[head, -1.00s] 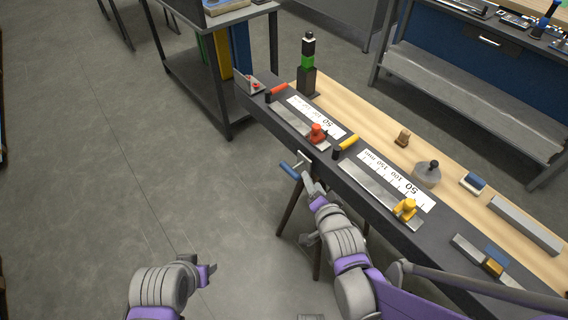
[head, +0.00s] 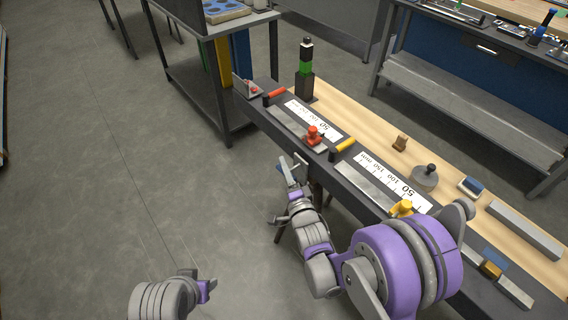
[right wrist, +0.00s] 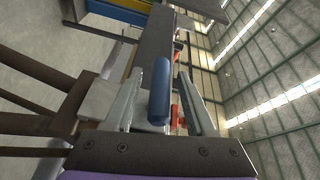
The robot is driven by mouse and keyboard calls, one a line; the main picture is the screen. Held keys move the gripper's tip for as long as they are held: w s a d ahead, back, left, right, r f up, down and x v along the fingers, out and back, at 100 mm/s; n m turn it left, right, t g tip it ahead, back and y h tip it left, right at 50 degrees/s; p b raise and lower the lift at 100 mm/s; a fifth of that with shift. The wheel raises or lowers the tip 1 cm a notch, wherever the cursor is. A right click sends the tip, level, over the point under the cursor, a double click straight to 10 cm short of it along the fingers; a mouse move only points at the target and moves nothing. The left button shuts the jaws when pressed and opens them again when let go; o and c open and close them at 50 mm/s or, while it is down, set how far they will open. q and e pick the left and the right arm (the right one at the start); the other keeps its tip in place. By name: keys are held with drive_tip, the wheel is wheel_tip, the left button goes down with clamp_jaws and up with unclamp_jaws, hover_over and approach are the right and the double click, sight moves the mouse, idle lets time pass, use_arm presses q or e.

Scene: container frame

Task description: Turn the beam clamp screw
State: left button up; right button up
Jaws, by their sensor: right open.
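The clamp screw's crank, with a blue handle (head: 281,168), sticks out from the front side of the dark bench beam. The grey metal part (head: 301,166) beside it is partly hidden. My right gripper (head: 289,174) is at the crank. In the right wrist view, the blue handle (right wrist: 161,88) stands between the two open fingers of the gripper (right wrist: 160,74), with a gap visible on each side. I cannot tell whether a finger touches it. My left gripper (head: 208,287) is low in the head view, over the floor and away from the bench; its fingers are unclear.
A grey shelf cart (head: 203,75) is behind. Floor at left is clear.

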drive_tip(key=shift+x, duration=1.05)
clamp_jaws()
